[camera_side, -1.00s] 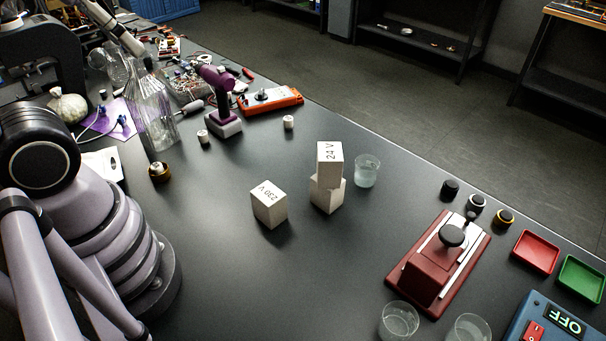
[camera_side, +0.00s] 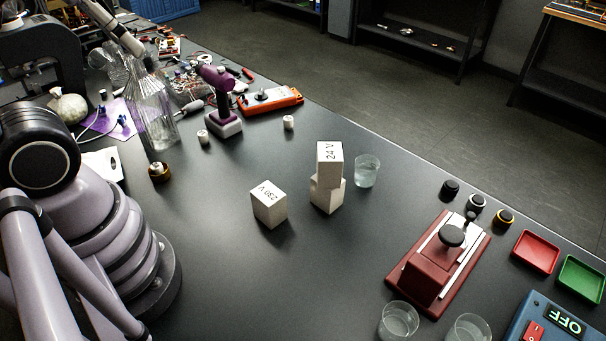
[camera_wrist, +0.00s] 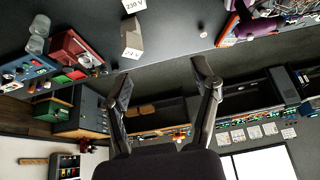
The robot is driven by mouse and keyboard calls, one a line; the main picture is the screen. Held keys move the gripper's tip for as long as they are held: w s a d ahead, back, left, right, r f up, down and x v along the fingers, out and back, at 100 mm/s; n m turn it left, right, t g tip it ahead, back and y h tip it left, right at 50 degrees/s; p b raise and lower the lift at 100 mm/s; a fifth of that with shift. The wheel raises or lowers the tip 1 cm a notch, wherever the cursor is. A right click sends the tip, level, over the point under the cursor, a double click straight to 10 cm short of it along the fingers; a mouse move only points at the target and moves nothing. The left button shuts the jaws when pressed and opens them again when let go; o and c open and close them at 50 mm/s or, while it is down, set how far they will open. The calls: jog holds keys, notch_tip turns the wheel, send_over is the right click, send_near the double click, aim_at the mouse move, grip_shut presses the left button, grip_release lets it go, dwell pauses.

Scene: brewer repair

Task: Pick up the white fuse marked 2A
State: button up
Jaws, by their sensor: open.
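Two small white cylinders stand on the dark bench in the side view, one (camera_side: 203,136) left of the purple stand and one (camera_side: 289,122) to its right. They look like fuses, but their markings are too small to read, so I cannot tell which is 2A. A small white piece also shows near the bench edge in the wrist view (camera_wrist: 203,34). My gripper (camera_wrist: 163,68) is open in the wrist view, with nothing between its fingers. It is up in the air, apart from the cylinders, and points across the room past the bench edge.
A white 230 V block (camera_side: 269,205) stands near a stack topped by a 24 V block (camera_side: 329,163). A glass (camera_side: 367,171) is beside the stack. A purple tool on a stand (camera_side: 222,105), an orange device (camera_side: 270,100) and a tall glass vessel (camera_side: 158,115) are near the cylinders.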

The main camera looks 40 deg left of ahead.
aim_at(287, 122)
jog(key=w+a+f+m+g+y, duration=0.2)
jog(key=w+a+f+m+y, duration=0.45)
jog(key=w, duration=0.35)
jog(key=w+a+f+m+g+y, duration=0.2)
jog(key=w+a+f+m+y, duration=0.45)
jog(key=w, duration=0.45)
jog(key=w+d+f+m+t+h, duration=0.1)
jog(key=w+f+m+t, duration=0.2)
jog(key=f+m, duration=0.2)
jog(key=w+d+f+m+t+h, duration=0.1)
jog(key=w+d+f+m+t, duration=0.1)
jog(key=f, duration=0.8)
jog(key=w+d+f+m+t+h, duration=0.2)
jog(key=w+f+m+t, duration=0.1)
jog(key=w+f+m, duration=0.3)
jog(key=shift+d+f+m+t, duration=0.2)
jog(key=shift+f+m+t, duration=0.2)
jog(key=shift+f+m, duration=0.55)
jog(key=x, duration=0.7)
jog(key=shift+w+f, duration=0.1)
jog(key=shift+x, duration=3.05)
jog(key=shift+w+d, duration=0.1)
jog(key=shift+d, duration=0.05)
grip_shut()
